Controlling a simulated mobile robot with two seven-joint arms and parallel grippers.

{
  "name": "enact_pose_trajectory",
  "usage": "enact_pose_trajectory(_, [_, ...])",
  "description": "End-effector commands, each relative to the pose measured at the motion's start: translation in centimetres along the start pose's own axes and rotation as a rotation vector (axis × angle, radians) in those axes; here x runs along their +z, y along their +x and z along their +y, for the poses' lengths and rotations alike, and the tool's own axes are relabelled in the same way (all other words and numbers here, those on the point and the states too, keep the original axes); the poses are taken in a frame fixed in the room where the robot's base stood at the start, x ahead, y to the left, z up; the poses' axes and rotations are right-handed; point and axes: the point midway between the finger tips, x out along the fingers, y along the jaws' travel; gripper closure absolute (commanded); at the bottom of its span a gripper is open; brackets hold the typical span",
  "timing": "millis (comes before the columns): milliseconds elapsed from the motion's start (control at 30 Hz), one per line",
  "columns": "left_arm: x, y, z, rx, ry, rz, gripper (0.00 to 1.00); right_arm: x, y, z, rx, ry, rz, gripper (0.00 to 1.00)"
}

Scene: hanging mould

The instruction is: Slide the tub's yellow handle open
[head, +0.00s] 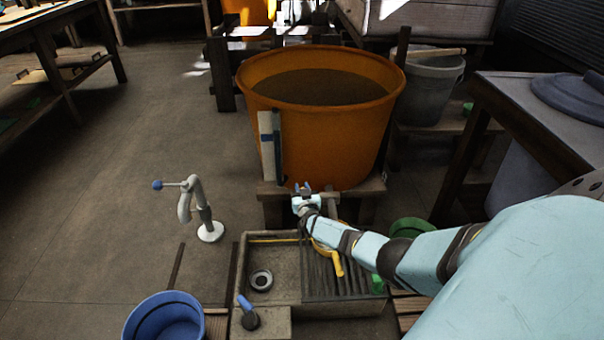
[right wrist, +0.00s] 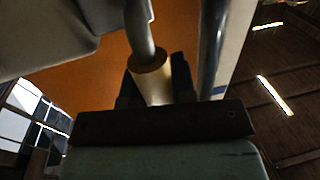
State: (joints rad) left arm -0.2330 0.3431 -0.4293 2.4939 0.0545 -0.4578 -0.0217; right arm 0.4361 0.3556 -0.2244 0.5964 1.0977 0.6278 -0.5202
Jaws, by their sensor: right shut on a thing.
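The large orange tub (head: 335,135) stands on a low wooden stand and holds dark contents. My right gripper (head: 304,188) is at the lower front of the tub. In the right wrist view, its dark fingers lie on both sides of a pale yellow cylindrical handle (right wrist: 151,80) on a grey rod, and the gripper is shut on it. In the head view the gripper hides this handle. The orange tub wall also fills the background of the right wrist view (right wrist: 85,95). My left gripper is not in view.
Below my right arm is a stone sink (head: 272,262) with a ribbed drainboard and a yellow item (head: 337,264). A blue bucket (head: 167,318) and a white standpipe (head: 205,215) stand left. A wooden table (head: 545,115) stands right. The floor left of the tub is clear.

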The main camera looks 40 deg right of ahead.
Motion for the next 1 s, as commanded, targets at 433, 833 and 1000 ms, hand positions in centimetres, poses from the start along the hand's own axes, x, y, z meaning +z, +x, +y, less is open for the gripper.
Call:
enact_pose_trajectory(433, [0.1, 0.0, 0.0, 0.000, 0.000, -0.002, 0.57, 0.0, 1.0, -6.0, 0.000, -0.001, 0.000, 1.00])
enact_pose_trajectory(833, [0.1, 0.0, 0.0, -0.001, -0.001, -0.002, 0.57, -0.1, 1.0, -6.7, -0.004, 0.000, 0.000, 0.61])
enact_pose_trajectory(1000, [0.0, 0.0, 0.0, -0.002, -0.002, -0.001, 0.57, 0.0, 1.0, -6.5, -0.002, 0.000, 0.000, 0.49])
